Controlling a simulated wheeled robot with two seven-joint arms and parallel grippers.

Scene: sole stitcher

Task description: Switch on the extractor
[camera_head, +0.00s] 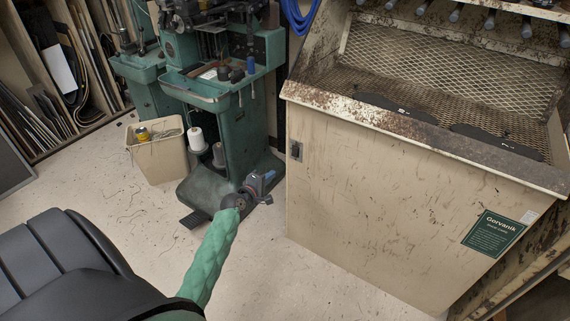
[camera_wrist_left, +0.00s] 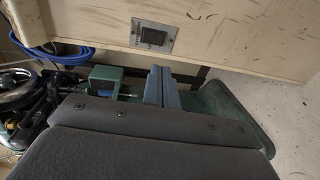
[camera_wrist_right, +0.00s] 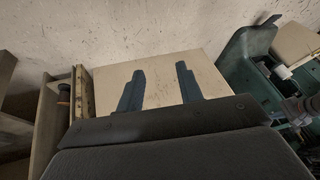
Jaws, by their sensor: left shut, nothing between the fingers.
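The extractor is a worn beige cabinet (camera_head: 370,205) with a mesh-backed hood, on the right of the head view. A small dark rocker switch on a metal plate (camera_head: 296,150) sits at the left edge of its front. The switch (camera_wrist_left: 153,36) also shows in the left wrist view, above the fingertips; its on or off position cannot be told. My left gripper (camera_head: 267,178) is shut and empty, left of the cabinet and below the switch in the head view. Its closed blue fingers (camera_wrist_left: 161,82) appear apart from the panel. My right gripper (camera_wrist_right: 158,78) is open and empty, seen only in the right wrist view.
A green stitching machine (camera_head: 222,90) stands behind my left gripper. A beige bin (camera_head: 158,158) stands left of it. Two dark soles (camera_head: 495,140) lie on the cabinet's mesh shelf.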

